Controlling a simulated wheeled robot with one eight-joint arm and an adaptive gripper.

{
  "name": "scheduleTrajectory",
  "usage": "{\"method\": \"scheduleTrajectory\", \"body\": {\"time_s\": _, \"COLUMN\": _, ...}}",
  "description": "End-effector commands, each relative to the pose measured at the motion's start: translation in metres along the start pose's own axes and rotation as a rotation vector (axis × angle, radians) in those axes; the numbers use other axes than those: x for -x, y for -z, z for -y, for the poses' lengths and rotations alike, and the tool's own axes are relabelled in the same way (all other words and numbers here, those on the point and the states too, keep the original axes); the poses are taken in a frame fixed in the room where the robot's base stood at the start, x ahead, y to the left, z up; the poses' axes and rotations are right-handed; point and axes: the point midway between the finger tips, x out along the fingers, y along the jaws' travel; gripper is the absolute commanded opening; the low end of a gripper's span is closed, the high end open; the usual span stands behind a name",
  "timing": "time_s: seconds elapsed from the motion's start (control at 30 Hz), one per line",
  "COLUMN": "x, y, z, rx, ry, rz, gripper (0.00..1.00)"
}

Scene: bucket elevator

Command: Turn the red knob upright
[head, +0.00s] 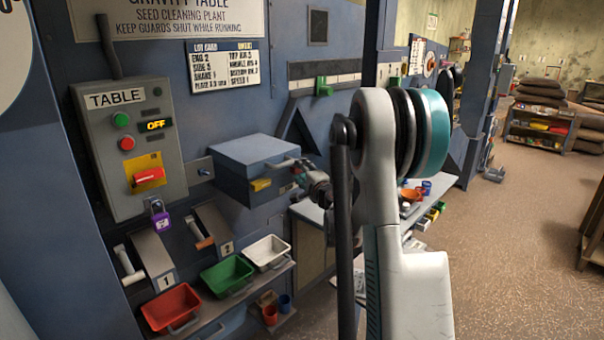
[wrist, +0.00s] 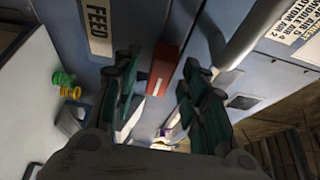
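A red knob (wrist: 163,68) with a pale line shows in the wrist view, on a blue-grey surface beside a FEED label (wrist: 98,22). My gripper (wrist: 160,62) is open, its dark green fingers on either side of the knob in that picture, with gaps visible. I cannot tell how far the fingertips are from it. In the head view, a red knob (head: 149,176) sits on a yellow plate on the grey TABLE box (head: 125,130), its handle lying nearly level. I cannot tell whether both views show one knob. My arm hides much of the gripper in the head view.
A purple padlock (head: 159,216) hangs below the TABLE box. A blue box (head: 254,158) juts from the wall. Red (head: 171,308), green (head: 227,275) and white (head: 267,251) bins sit on a low shelf. A pale bar (wrist: 245,40) runs right of the gripper. Open floor lies right.

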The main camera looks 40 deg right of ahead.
Motion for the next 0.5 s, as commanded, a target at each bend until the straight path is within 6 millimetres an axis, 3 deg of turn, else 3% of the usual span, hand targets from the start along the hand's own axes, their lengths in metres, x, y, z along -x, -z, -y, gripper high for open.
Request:
{"method": "scheduleTrajectory", "body": {"time_s": 0.17, "x": 0.0001, "y": 0.0, "z": 0.0001, "rx": 0.0, "ry": 0.0, "rz": 0.0, "gripper": 0.4}}
{"method": "scheduleTrajectory", "body": {"time_s": 0.33, "x": 0.0002, "y": 0.0, "z": 0.0, "rx": 0.0, "ry": 0.0, "rz": 0.0, "gripper": 0.01}}
{"method": "scheduleTrajectory", "body": {"time_s": 0.5, "x": 0.0003, "y": 0.0, "z": -0.0001, "rx": 0.0, "ry": 0.0, "rz": 0.0, "gripper": 0.0}}
